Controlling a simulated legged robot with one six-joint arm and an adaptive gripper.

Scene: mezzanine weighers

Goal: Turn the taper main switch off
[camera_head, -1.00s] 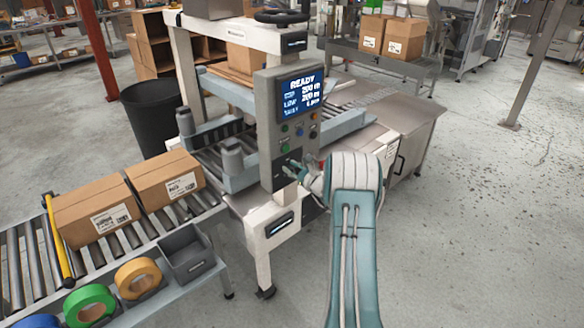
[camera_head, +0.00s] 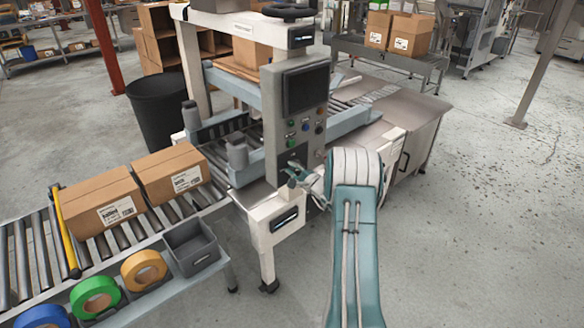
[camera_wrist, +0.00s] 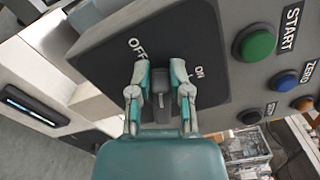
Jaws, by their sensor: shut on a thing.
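The taper's main switch (camera_wrist: 161,104) is a dark handle on a black plate marked OFF and ON. In the wrist view my gripper (camera_wrist: 161,82) is shut on the handle, one finger on each side. Its lower part is hidden behind my gripper, so I cannot tell exactly which mark it points to. In the head view my gripper (camera_head: 299,174) is at the lower part of the grey control panel (camera_head: 272,115), and the switch is mostly hidden. The panel's screen (camera_head: 305,90) is dark.
Coloured buttons, including a green START button (camera_wrist: 255,43) and a blue ZERO button (camera_wrist: 285,82), sit beside the switch plate. Cardboard boxes (camera_head: 97,205) stand on the roller conveyor at left. Open floor (camera_head: 500,230) lies to the right.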

